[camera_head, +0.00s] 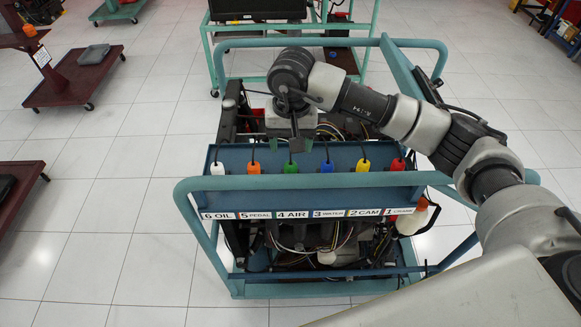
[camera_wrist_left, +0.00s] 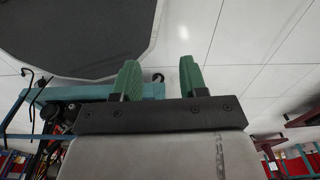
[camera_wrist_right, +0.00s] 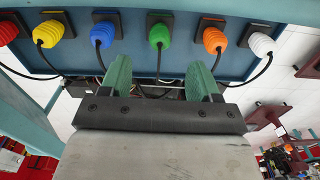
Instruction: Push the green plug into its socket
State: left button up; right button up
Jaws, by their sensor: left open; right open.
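The green plug (camera_head: 290,168) sits third from the left in the row of coloured plugs on the blue panel, above the label 4 AIR. In the right wrist view the green plug (camera_wrist_right: 159,36) stands against a black square socket plate (camera_wrist_right: 161,17), its cable hanging down. How deep it sits I cannot tell. My right gripper (camera_head: 294,143) is just behind the panel. Its two green fingers (camera_wrist_right: 161,68) are open and empty, one to each side of the green plug's line, apart from it. My left gripper (camera_wrist_left: 160,70) is open and empty, away from the plugs.
A teal tube frame (camera_head: 300,181) runs in front of the panel (camera_head: 344,156). Open tiled floor (camera_head: 90,230) lies left.

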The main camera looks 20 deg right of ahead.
aim_at(291, 164)
jog(key=f+p, duration=0.1)
jog(key=f, duration=0.3)
jog(key=shift+w, duration=0.2)
pick_arm(q)
jog(key=shift+w+d+r, duration=0.1)
jog(key=shift+w+r, duration=0.55)
jog(key=shift+w, duration=0.3)
pick_arm(e)
jog(key=shift+s+f, duration=0.1)
jog(key=shift+f, duration=0.2)
jog(key=shift+f+p, duration=0.4)
jog(key=f+p, duration=0.1)
jog(key=f, duration=0.2)
jog(key=shift+w+f+p, duration=0.2)
jog(key=shift+f+p, duration=0.1)
jog(key=shift+p, duration=0.05)
pick_arm(q)
jog(key=r, duration=0.2)
jog(key=shift+s+r, duration=0.3)
pick_arm(e)
jog(key=shift+f, duration=0.45)
